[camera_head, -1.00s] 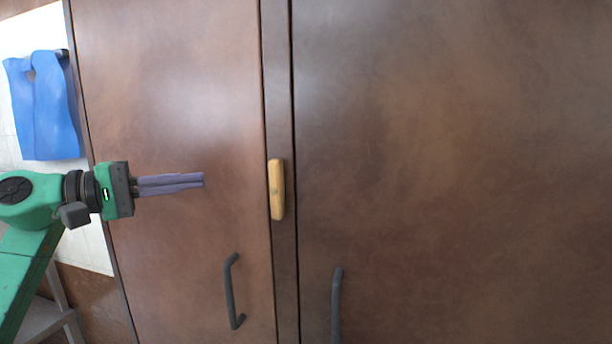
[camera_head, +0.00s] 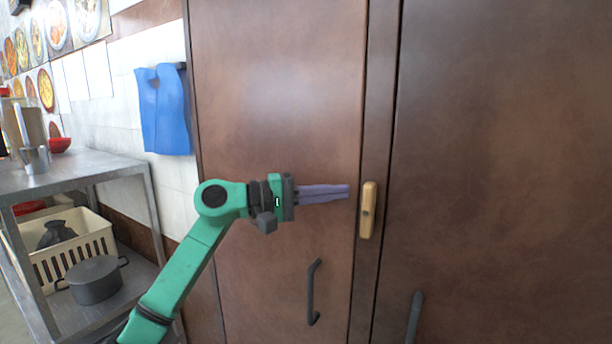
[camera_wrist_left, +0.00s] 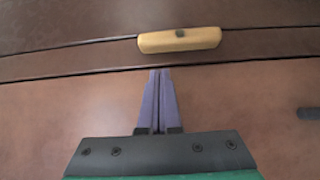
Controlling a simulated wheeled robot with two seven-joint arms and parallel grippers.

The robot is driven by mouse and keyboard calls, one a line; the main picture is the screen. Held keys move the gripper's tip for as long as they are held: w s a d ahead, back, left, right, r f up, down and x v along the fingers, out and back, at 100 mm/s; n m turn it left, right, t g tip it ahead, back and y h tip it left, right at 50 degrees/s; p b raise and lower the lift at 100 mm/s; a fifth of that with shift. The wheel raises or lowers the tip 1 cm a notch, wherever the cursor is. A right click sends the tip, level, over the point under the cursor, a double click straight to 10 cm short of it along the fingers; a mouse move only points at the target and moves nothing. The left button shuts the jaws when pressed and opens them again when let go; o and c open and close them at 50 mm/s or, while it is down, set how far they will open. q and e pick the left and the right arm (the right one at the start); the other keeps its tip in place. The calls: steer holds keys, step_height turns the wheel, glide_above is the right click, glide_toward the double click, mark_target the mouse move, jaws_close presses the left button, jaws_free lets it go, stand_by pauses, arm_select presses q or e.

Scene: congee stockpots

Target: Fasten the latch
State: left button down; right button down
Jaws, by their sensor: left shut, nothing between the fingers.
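The latch (camera_head: 367,210) is a wooden bar on the dark strip between two brown cabinet doors, in the head view. It stands upright, in line with the strip. In the left wrist view the latch (camera_wrist_left: 180,39) lies along the strip, with a dark pivot at its middle. My left gripper (camera_head: 348,191) is shut and empty. Its purple fingers point at the latch from the left, in front of the left door (camera_head: 270,100), with a small gap between tips and latch. The fingertips also show just short of the strip in the left wrist view (camera_wrist_left: 159,72). My right gripper is not in view.
Dark handles stick out from the left door (camera_head: 311,292) and the right door (camera_head: 414,318) below the latch. A blue cloth (camera_head: 163,110) hangs on the wall at left. A metal shelf (camera_head: 90,168) holding a crate and a grey pot (camera_head: 95,280) stands at far left.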

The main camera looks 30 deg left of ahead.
mark_target(368, 211)
arm_select(q)
steer(key=shift+s+d+p, duration=0.1)
steer(key=shift+d+p, duration=0.2)
steer(key=shift+d, duration=0.75)
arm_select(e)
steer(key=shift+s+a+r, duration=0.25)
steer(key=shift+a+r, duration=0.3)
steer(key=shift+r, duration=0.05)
arm_select(q)
steer(key=shift+d, duration=0.1)
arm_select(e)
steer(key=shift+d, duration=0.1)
arm_select(q)
steer(key=shift+r, duration=0.15)
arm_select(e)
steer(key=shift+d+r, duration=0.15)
arm_select(q)
steer(key=shift+d+m+g+y, duration=0.15)
steer(key=shift+m+g+y, duration=0.15)
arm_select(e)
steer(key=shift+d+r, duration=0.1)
